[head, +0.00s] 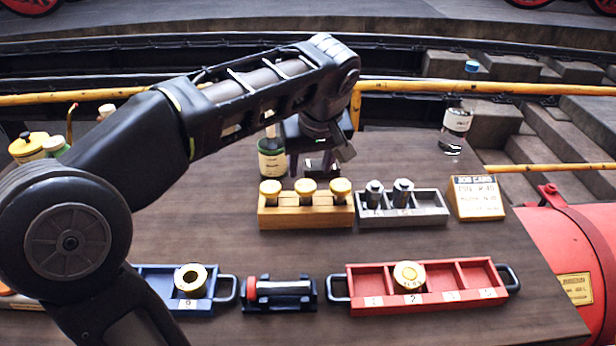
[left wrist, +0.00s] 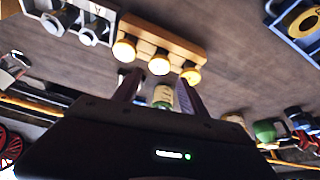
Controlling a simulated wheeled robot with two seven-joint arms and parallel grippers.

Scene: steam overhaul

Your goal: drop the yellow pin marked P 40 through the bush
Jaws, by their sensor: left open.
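Three yellow-headed pins (head: 308,187) stand in a row in a wooden rack (head: 305,217). They also show in the left wrist view (left wrist: 159,62). I cannot read which is marked P 40. A brass bush (head: 190,279) with a dark open hole sits in a blue tray (head: 150,277). Another brass round piece (head: 409,276) sits in a red tray (head: 460,300); I cannot read its label clearly. My left gripper (head: 322,165) is open and empty, behind and above the wooden rack. Its fingers show in the left wrist view (left wrist: 160,97). My right gripper is out of view.
A grey rack (head: 405,218) with two grey pins and a job card (head: 478,198) stand right of the wooden rack. A blue stand (head: 280,301) holds a red-ended cylinder. A bottle (head: 271,158) stands behind the rack. Bare table lies between the racks and trays.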

